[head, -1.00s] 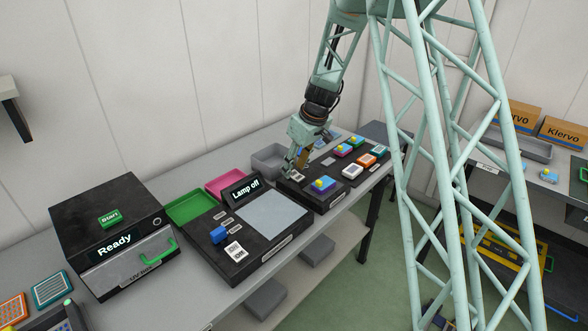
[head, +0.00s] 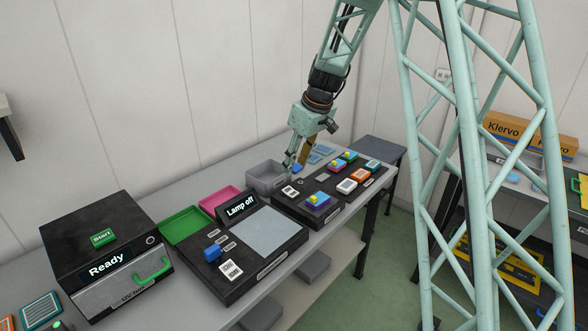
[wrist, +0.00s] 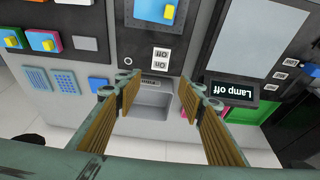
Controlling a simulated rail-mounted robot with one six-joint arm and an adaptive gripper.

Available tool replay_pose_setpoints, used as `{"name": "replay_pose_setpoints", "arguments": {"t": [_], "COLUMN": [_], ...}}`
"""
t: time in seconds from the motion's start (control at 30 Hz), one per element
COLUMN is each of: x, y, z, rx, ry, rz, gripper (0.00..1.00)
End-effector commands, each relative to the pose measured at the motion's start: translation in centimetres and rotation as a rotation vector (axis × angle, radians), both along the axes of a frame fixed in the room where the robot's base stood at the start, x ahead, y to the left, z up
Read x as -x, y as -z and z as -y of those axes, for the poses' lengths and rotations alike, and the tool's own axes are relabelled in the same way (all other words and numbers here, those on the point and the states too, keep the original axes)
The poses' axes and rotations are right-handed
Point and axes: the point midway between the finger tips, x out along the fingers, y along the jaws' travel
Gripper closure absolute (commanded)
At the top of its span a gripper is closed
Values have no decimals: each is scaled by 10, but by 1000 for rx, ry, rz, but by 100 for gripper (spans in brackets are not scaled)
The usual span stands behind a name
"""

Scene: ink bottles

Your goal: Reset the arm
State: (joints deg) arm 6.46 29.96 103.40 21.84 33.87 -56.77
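My gripper (head: 296,162) is above the workbench, close to the grey bin (head: 262,180) and the back left of the black station with coloured blocks (head: 325,213). In the wrist view my gripper (wrist: 160,95) has its two tan-padded fingers spread wide, with nothing between them. The grey bin (wrist: 150,110) shows between and below the fingers and looks empty.
A lamp station reading "Lamp off" (head: 241,207) stands left of the block station, with green (head: 184,229) and pink (head: 220,202) trays behind it. A black box reading "Ready" (head: 107,262) is further left. Blue racks (head: 318,151) lie behind the block station.

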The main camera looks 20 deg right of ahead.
Motion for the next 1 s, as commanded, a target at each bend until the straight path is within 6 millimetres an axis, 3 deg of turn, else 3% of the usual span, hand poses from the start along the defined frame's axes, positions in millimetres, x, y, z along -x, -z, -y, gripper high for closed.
{"name": "replay_pose_setpoints", "arguments": {"t": [0.67,1.0], "x": [4,33], "y": [-9,-42], "z": [1,-6], "rx": [-1,-3], "ry": [2,31], "rz": [0,-2], "gripper": [64,64]}}
